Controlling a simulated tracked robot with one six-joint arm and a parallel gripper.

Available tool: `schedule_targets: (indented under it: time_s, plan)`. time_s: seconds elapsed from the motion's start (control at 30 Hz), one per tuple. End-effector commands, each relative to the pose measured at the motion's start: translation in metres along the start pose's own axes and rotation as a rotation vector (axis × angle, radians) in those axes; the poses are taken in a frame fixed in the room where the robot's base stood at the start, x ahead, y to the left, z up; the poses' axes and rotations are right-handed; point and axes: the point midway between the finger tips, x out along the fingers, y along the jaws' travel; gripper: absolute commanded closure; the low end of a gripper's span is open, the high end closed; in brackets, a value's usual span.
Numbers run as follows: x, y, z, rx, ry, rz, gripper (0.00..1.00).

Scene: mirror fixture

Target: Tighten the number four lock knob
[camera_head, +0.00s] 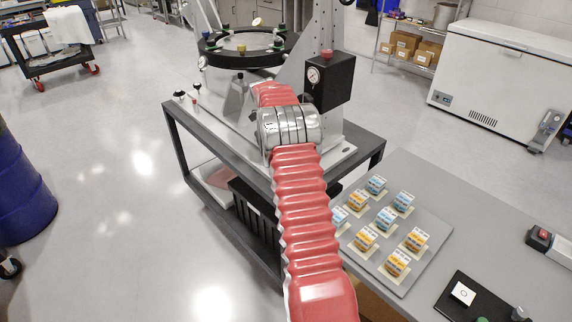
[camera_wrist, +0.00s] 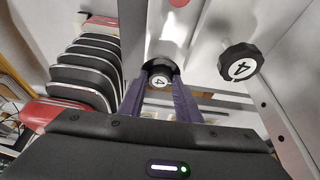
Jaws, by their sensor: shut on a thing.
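A second black lobed knob (camera_wrist: 240,63), also with a white cap marked 4, stands apart to the right, tilted. In the head view my arm reaches to the mirror fixture (camera_head: 240,58) and hides my gripper and the held knob.
The fixture has a black ring and stands on a dark-framed cart (camera_head: 368,158). A black gauge box (camera_head: 330,76) is close to the right of my arm. A grey table (camera_head: 480,225) with a tray of small labelled jars lies at the right. Open floor lies left.

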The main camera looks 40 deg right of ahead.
Motion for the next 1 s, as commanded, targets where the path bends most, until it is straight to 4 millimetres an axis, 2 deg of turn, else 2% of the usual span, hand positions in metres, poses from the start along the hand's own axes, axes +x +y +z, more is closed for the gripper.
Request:
schedule_targets:
  time_s: [0.27,0.3,0.53,0.83,1.0]
  plan:
    - [-0.002,0.001,0.003,-0.002,-0.009,-0.001,0.92]
    - [-0.002,0.001,0.003,-0.002,-0.009,-0.001,0.68]
    - [-0.001,0.000,0.001,-0.002,-0.005,-0.001,0.51]
    - [-0.002,0.000,0.000,-0.002,-0.003,-0.001,0.51]
    - [-0.012,0.001,-0.001,-0.003,-0.004,-0.003,0.51]
